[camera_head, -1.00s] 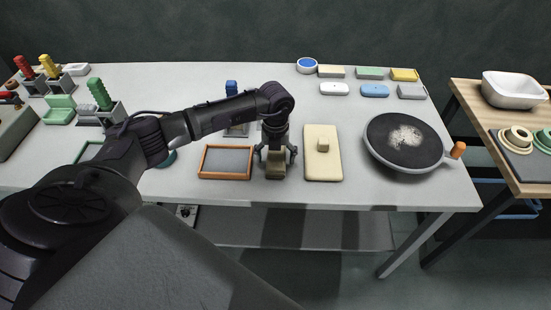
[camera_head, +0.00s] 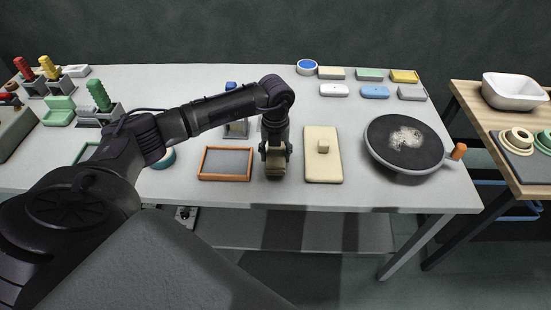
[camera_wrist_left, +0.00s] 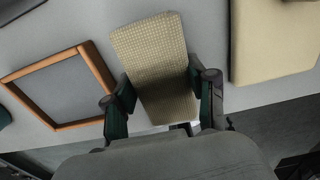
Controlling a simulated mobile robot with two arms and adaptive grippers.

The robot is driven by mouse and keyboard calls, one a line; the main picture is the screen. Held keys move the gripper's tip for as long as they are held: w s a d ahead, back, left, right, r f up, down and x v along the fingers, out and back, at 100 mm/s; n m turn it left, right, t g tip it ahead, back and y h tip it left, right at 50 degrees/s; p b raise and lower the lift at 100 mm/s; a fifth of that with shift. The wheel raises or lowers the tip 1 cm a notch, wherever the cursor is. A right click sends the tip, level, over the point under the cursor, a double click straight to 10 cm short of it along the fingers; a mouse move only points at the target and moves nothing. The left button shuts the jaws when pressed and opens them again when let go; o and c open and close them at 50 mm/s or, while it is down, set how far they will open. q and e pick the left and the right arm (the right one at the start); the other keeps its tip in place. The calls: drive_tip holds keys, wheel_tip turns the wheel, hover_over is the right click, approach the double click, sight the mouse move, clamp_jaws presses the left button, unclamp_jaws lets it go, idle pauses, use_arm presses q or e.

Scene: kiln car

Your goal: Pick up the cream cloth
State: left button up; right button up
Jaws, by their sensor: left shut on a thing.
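The cream cloth (camera_wrist_left: 152,62) is a folded, waffle-textured rectangle. In the left wrist view it lies between the two fingers of my left gripper (camera_wrist_left: 160,97), which touch its sides. In the head view the left gripper (camera_head: 276,160) points down at the table between the orange frame and the cream board, and only a small part of the cloth (camera_head: 275,172) shows below it. The left gripper is shut on the cloth. I cannot tell whether the cloth is clear of the table. My right gripper is not in view.
An orange-framed tray (camera_head: 226,177) lies just left of the gripper. A cream board (camera_head: 323,170) with a knob lies just right. A round dark-topped wheel (camera_head: 404,144) stands farther right. Several small blocks line the back right. The table's front edge (camera_head: 250,208) is close.

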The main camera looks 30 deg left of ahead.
use_arm(q)
drive_tip(key=shift+w+r, duration=0.1)
drive_tip(key=shift+r, duration=0.85)
drive_tip(key=d+r+b, duration=0.2)
drive_tip(key=d+r, duration=0.5)
drive_tip(key=d, duration=0.4)
drive_tip(key=shift+d, duration=0.35)
drive_tip(key=o, duration=0.4)
drive_tip(key=shift+c, duration=1.2)
